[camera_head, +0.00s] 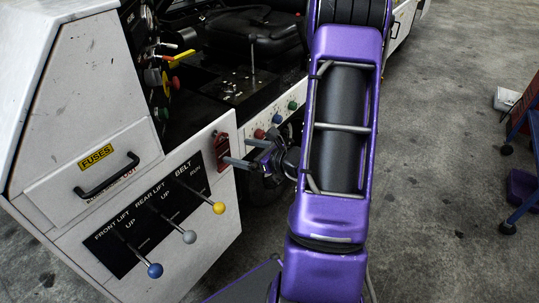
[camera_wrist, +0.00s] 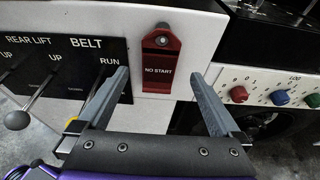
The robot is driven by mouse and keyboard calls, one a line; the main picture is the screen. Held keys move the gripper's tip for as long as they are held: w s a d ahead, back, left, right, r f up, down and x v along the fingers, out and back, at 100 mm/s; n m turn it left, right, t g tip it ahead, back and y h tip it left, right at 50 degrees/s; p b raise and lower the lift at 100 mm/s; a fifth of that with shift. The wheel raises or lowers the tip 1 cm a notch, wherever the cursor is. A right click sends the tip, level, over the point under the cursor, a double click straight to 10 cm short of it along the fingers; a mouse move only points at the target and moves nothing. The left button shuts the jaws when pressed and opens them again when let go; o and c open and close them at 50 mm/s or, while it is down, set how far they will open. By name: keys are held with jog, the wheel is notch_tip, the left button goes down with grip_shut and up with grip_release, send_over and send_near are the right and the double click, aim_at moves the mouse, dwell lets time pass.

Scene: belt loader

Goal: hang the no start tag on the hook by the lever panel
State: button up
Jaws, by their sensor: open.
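The red no start tag (camera_head: 222,154) hangs against the white side of the loader, just right of the black lever panel (camera_head: 143,228). In the wrist view the tag (camera_wrist: 160,70) is upright, its lettering facing me. A small dark hook (camera_wrist: 162,26) shows at the tag's top opening, and the tag appears to hang on it. My gripper (camera_wrist: 158,74) is open and empty, with one finger on each side of the tag in the picture and visible space between. In the head view my gripper (camera_head: 235,151) is just right of the tag.
Blue, grey and yellow-knobbed levers (camera_head: 154,270) stick out from the panel. A strip of coloured knobs (camera_wrist: 278,97) lies right of the tag. A drawer handle (camera_head: 107,175) projects at left. Open concrete floor (camera_head: 440,160) is at right, with a blue-framed red object (camera_head: 525,125) at the edge.

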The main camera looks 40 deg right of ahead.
jog(key=v, duration=1.1)
jog(key=shift+s+p, duration=0.2)
jog(key=shift+p, duration=0.25)
